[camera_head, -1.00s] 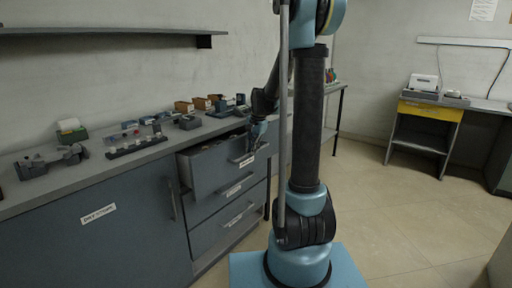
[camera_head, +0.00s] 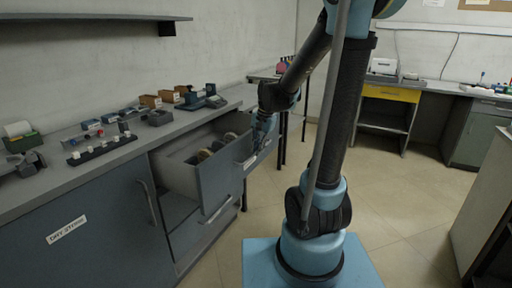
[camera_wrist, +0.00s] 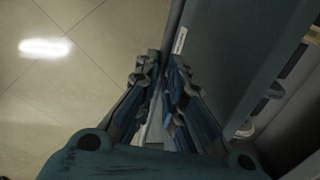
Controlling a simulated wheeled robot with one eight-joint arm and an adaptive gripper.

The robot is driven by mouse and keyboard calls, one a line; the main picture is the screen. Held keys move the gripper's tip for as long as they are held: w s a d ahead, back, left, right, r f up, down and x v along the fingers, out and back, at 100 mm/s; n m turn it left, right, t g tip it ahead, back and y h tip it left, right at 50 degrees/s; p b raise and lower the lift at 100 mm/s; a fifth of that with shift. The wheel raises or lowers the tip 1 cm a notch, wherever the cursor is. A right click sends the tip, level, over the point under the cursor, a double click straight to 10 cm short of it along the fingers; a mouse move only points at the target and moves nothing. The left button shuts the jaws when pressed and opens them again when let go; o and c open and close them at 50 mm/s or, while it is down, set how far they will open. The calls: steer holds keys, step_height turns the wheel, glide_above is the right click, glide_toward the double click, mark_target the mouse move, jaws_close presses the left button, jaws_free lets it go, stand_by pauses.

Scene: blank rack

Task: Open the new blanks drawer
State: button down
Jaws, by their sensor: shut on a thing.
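The top drawer (camera_head: 216,184) of the grey cabinet stands well out from the cabinet, and its inside shows. Several round things (camera_head: 212,148) lie towards its right inside. My gripper (camera_head: 260,139) is at the right part of the drawer front. In the wrist view my gripper (camera_wrist: 161,72) has its fingers close together beside the drawer front (camera_wrist: 204,62), shut on the drawer handle, which is mostly hidden between them. A small white label (camera_wrist: 180,40) is on the front; I cannot read it.
A cabinet door (camera_head: 97,228) labelled "DRY STORE" is at the left. The worktop (camera_head: 60,178) holds a rack of small pieces, bins and tools. Open floor (camera_head: 410,225) lies to the right.

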steer(key=shift+d, duration=0.3)
steer(key=c, duration=1.7)
jaws_free()
steer(key=shift+w+f, duration=0.1)
steer(key=shift+w, duration=0.05)
steer(key=shift+a, duration=0.1)
steer(key=r, duration=0.4)
steer(key=s+d+r, duration=0.1)
steer(key=r, duration=0.3)
steer(key=d+r, duration=0.1)
steer(key=r, duration=0.2)
steer(key=shift+s+r, duration=0.15)
steer(key=shift+r, duration=0.25)
